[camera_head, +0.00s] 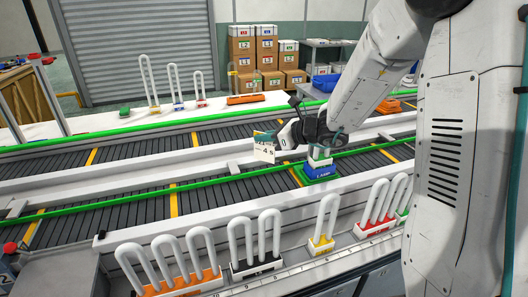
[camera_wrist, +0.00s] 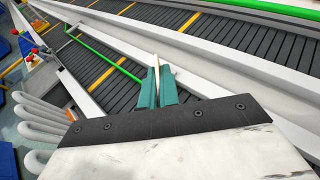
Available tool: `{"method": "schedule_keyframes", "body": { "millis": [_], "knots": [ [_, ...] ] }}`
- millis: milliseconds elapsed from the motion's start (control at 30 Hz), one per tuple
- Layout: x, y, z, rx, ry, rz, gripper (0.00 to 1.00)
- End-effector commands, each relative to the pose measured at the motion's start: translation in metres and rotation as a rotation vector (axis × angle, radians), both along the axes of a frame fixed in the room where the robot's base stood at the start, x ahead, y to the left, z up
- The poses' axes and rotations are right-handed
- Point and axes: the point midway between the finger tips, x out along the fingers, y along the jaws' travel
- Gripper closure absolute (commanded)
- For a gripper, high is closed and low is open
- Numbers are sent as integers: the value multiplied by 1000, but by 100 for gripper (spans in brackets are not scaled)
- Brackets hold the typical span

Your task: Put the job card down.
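The job card (camera_head: 264,153) is a small pale card with a dark mark on it, held up above the near conveyor. My gripper (camera_head: 277,138) is shut on it. In the wrist view the card (camera_wrist: 156,63) shows only as a thin edge between the teal fingers of my gripper (camera_wrist: 157,84). The card appears clear of the conveyor surface below it. Most of the printing is too small to read.
A blue block (camera_head: 319,170) on a green base stands on the near conveyor (camera_head: 120,211), just right of the card. White tube loops in orange (camera_head: 186,284), black (camera_head: 257,267), yellow (camera_head: 320,244) and red holders line the front ledge. Green rails run along the conveyors.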

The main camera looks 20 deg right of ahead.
Motion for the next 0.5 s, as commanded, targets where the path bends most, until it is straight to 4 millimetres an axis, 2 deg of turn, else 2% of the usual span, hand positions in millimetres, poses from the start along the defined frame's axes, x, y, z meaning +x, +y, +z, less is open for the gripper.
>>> {"method": "schedule_keyframes", "body": {
  "millis": [33,200,500],
  "knots": [
    [0,0,8,-1,-4,0,100],
    [0,0,20,0,0,0,100],
    [0,0,21,1,1,1,100]
  ]
}}
